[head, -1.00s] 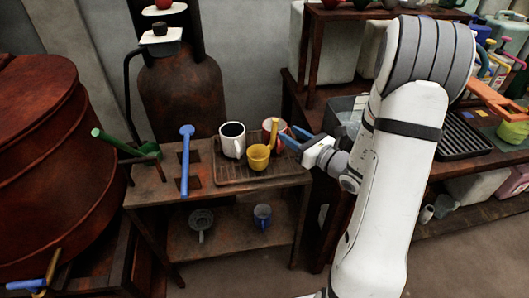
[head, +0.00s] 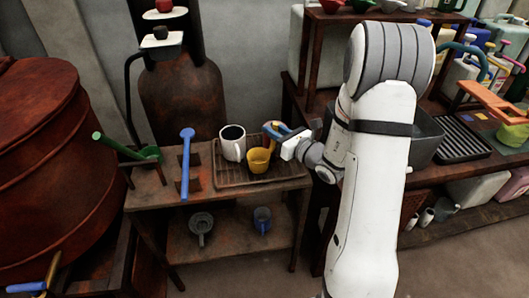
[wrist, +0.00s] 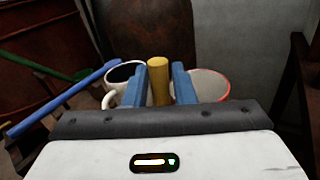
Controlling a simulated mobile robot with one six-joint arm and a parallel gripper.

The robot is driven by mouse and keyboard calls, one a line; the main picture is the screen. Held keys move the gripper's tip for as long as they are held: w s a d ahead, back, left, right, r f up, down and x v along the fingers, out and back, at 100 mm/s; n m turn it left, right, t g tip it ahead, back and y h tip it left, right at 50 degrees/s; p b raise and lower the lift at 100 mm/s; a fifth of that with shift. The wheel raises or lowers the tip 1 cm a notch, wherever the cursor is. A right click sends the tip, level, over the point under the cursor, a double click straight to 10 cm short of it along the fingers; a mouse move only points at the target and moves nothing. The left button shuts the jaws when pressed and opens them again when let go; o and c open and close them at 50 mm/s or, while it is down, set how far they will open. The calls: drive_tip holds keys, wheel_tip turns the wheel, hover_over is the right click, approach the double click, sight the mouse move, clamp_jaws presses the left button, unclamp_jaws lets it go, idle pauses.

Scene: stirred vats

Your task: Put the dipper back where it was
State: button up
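The yellow dipper (head: 259,160) stands on the slatted rack (head: 231,179), on the top of the low wooden stand. Its upright handle (wrist: 160,80) shows in the wrist view. My gripper (head: 274,131) is at the upper part of this handle, with its blue fingers (wrist: 171,82) on either side. The fingers look still open, with a narrow gap at the right of the handle. A blue dipper (head: 187,160) and a green dipper (head: 122,147) are at the left of the stand. The yellow cup's bottom is hidden.
A white mug (head: 232,143) stands close to the yellow dipper; a red-rimmed mug (wrist: 211,85) is right of the handle. A grey cup (head: 200,224) and a blue mug (head: 262,219) are on the lower shelf. A large reddish vat (head: 40,170) is at left.

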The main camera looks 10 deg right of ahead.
clamp_jaws()
